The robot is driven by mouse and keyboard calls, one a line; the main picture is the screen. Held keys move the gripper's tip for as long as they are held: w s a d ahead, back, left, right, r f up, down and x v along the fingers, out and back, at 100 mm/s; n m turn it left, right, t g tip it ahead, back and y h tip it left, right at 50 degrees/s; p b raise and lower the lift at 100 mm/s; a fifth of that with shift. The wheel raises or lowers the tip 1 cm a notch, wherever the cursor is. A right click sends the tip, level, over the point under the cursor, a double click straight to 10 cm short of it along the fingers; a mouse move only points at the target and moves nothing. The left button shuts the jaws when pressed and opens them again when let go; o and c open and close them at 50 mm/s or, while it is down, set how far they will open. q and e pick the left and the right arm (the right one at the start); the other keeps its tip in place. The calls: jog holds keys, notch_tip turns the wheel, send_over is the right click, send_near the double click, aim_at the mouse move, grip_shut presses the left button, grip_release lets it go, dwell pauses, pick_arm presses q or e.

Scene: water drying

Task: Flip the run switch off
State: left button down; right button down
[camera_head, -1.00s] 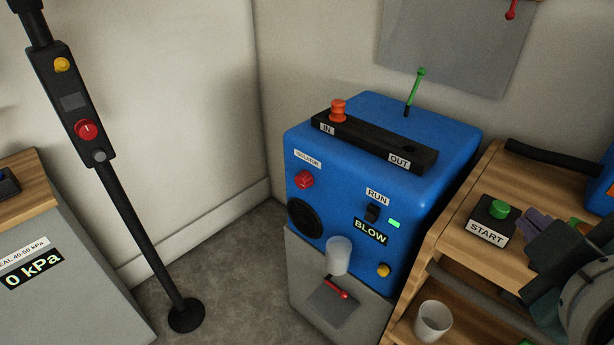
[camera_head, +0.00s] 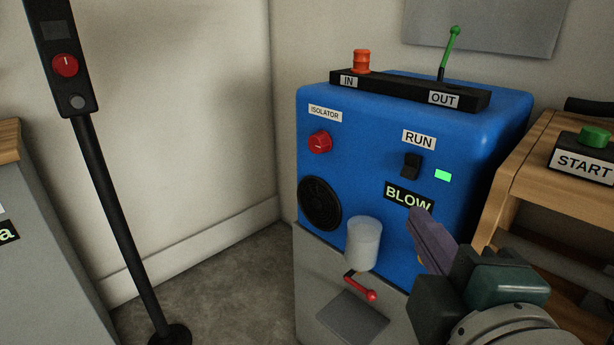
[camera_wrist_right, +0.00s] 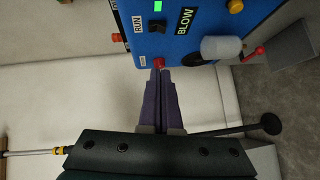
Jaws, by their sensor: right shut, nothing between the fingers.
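The run switch (camera_head: 411,165) is a small black rocker under the RUN label on the front of the blue machine (camera_head: 345,190). A lit green lamp (camera_head: 443,176) is to its right, and the display (camera_head: 409,196) below reads BLOW. My right gripper (camera_head: 417,213) is shut and empty, its purple fingers pointing up at the machine front, below the switch and near the display. In the right wrist view the switch (camera_wrist_right: 157,26) lies beyond the fingertips (camera_wrist_right: 160,66), which overlap the red isolator knob (camera_wrist_right: 158,62). I cannot tell any contact. My left gripper is out of view.
A translucent cup (camera_head: 363,243) and a red-handled lever (camera_head: 361,287) are below the panel. A wooden bench with the green START button (camera_head: 594,138) stands at right. A black pole (camera_head: 115,205) stands at left. Floor shows between pole and machine.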

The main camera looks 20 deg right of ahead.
send_near(411, 167)
jog(key=w+a, duration=0.2)
jog(key=w, duration=0.3)
jog(key=d, duration=0.1)
jog(key=w+d+f, duration=0.1)
jog(key=d, duration=0.1)
jog(key=shift+w+d+f, duration=0.2)
jog(key=shift+w+f, duration=0.05)
jog(key=shift+f, duration=0.1)
